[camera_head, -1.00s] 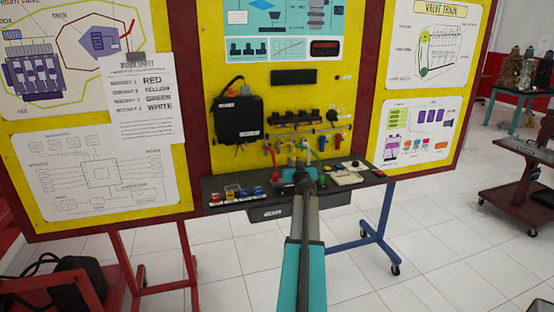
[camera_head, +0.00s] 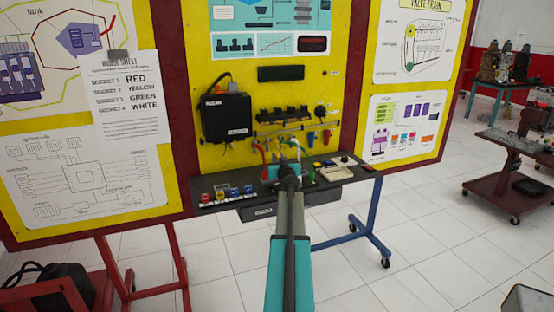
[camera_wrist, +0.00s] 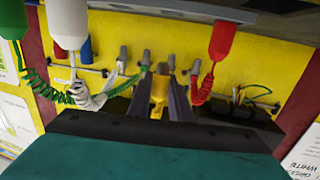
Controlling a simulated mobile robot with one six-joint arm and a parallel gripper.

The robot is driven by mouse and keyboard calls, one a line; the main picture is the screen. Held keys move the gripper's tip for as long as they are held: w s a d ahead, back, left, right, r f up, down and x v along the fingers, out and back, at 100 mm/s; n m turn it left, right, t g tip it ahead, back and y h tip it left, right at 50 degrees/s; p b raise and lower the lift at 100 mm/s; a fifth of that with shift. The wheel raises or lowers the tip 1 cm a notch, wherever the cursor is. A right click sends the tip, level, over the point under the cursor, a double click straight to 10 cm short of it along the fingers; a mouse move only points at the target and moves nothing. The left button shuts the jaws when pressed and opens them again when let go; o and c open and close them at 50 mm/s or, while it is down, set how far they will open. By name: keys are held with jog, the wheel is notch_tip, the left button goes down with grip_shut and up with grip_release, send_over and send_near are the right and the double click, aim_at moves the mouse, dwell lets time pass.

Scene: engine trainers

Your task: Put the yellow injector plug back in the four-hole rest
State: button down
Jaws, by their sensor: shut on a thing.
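The yellow injector plug (camera_wrist: 158,90) sits between the dark fingers of my gripper (camera_wrist: 162,94) in the wrist view, and the gripper is shut on it. In the head view my gripper (camera_head: 288,170) is over the bench in front of the yellow panel, and the plug is hidden there. A red plug (camera_wrist: 223,40), a white plug (camera_wrist: 68,25) and a green plug (camera_wrist: 9,45) with coiled cables show in the wrist view. I cannot make out the four-hole rest in either view.
The narrow dark bench (camera_head: 215,201) carries small coloured blocks (camera_head: 227,192) at left and a pale box (camera_head: 332,173) at right. A black box (camera_head: 226,117) is on the panel. A posted sheet (camera_head: 125,100) lists socket colours. Open floor lies right of the bench.

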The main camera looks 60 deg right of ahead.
jog(key=shift+f+b, duration=1.1)
jog(key=shift+f, duration=1)
jog(key=shift+f+b, duration=0.55)
jog(key=shift+b, duration=0.3)
jog(key=shift+a+b, duration=0.1)
jog(key=shift+b, duration=0.45)
jog(key=shift+f+b, duration=0.85)
jog(key=shift+b, duration=0.35)
dwell(0.5)
jog(key=c, duration=1.8)
grip_release()
jog(key=shift+c, duration=0.2)
jog(key=shift+s+a, duration=0.1)
jog(key=shift+s, duration=0.05)
jog(key=shift+s+a+r+b, duration=0.2)
jog(key=shift+s+a+r, duration=0.15)
jog(key=shift+s+a, duration=0.45)
jog(key=shift+s+a+r+b, duration=0.2)
jog(key=shift+s+a+r, duration=0.1)
jog(key=shift+s+a, duration=0.4)
